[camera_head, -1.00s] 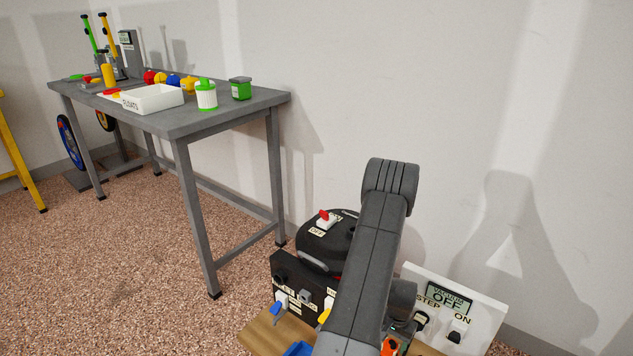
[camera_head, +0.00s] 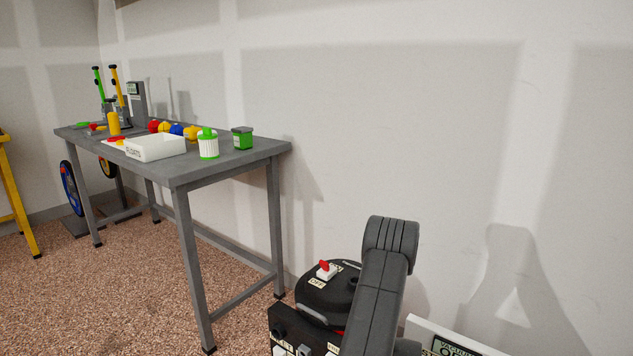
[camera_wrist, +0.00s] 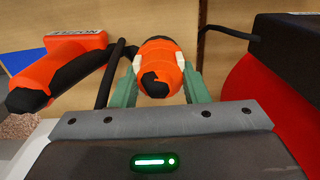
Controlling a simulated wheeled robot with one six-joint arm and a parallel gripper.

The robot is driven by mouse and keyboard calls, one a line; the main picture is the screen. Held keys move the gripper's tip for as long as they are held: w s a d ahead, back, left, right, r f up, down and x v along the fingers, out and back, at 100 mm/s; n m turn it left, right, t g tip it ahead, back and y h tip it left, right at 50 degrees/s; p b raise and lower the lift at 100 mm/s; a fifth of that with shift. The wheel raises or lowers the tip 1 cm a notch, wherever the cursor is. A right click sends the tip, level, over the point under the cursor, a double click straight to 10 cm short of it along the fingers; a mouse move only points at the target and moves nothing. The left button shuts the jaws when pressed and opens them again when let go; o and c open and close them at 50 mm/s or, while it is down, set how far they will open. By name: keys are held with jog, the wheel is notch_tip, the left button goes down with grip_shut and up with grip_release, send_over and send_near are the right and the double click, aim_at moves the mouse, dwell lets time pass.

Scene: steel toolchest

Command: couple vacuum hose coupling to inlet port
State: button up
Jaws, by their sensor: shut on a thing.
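In the wrist view my gripper (camera_wrist: 160,78) has its two green fingers closed around an orange coupling piece (camera_wrist: 157,55) with a black end and pale bands. The piece points away from the palm, toward a wooden surface. In the head view my gripper is out of sight below the frame. A black vacuum drum (camera_head: 322,300) with a red-and-white switch and an OFF label stands beside my arm. A black box (camera_head: 290,325) with ports and labels sits in front of it, cut off by the frame's bottom. I cannot tell which opening is the inlet port.
In the wrist view an orange tool (camera_wrist: 58,68) with a black tip lies left of the gripper, and a red rounded body (camera_wrist: 268,95) is close on the right. A white VACUUM panel (camera_head: 440,338) is at lower right. A grey workbench (camera_head: 235,160) stands at left.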

jog(key=shift+r+p, duration=0.3)
jog(key=shift+r, duration=0.35)
jog(key=shift+r+p, duration=0.75)
jog(key=shift+r, duration=0.6)
jog(key=shift+f+b, duration=1.65)
jog(key=shift+f, duration=0.4)
jog(key=o, duration=1.2)
jog(key=shift+r+p, duration=2.7)
jog(key=shift+r, duration=1.9)
